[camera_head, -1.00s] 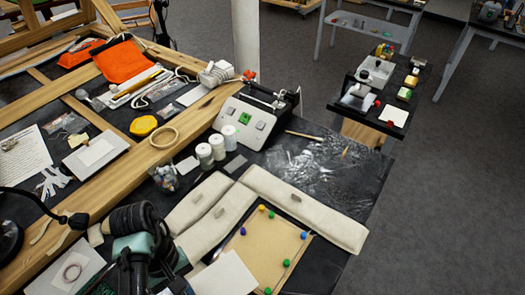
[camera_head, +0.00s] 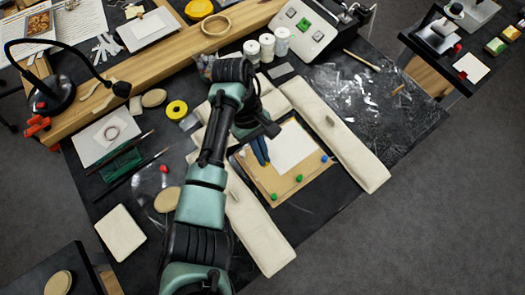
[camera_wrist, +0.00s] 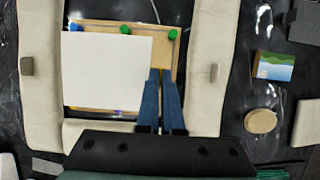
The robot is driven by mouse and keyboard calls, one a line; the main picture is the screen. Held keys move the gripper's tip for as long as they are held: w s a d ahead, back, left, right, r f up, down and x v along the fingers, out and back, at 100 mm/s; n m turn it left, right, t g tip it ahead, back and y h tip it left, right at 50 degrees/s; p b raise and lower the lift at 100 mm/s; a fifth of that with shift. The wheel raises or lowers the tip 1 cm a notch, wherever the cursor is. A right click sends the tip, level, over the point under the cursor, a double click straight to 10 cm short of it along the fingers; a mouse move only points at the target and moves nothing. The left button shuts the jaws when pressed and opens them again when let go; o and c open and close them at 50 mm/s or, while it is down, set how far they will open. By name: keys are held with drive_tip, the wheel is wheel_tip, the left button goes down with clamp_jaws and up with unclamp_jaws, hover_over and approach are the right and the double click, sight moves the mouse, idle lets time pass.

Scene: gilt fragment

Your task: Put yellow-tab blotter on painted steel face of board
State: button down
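The board (camera_head: 262,190) lies on the dark bench between pale padded strips, its tan face up with blue and green pins along its near edge. A white sheet, which I take as the yellow-tab blotter (camera_head: 293,148), is over the board's face. It also shows in the wrist view (camera_wrist: 105,70), where it covers much of the board and seems slightly above it. My gripper (camera_head: 263,162) has its blue fingers almost together at the sheet's edge; in the wrist view the fingertips (camera_wrist: 162,70) appear shut on it. The tab is not distinguishable against the tan board.
Long padded strips (camera_head: 335,135) flank the board. White jars (camera_head: 267,46) and a control box (camera_head: 302,25) stand behind. The bench's right end is mostly clear.

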drive_tip(key=shift+f+b, duration=3.45)
drive_tip(key=shift+b, duration=0.1)
drive_tip(key=shift+f, duration=0.45)
drive_tip(key=c, duration=1)
unclamp_jaws()
drive_tip(key=shift+r, duration=0.1)
drive_tip(key=p+v, duration=0.3)
drive_tip(key=v, duration=0.9)
drive_tip(key=shift+w+r, duration=0.15)
drive_tip(key=shift+r, duration=0.2)
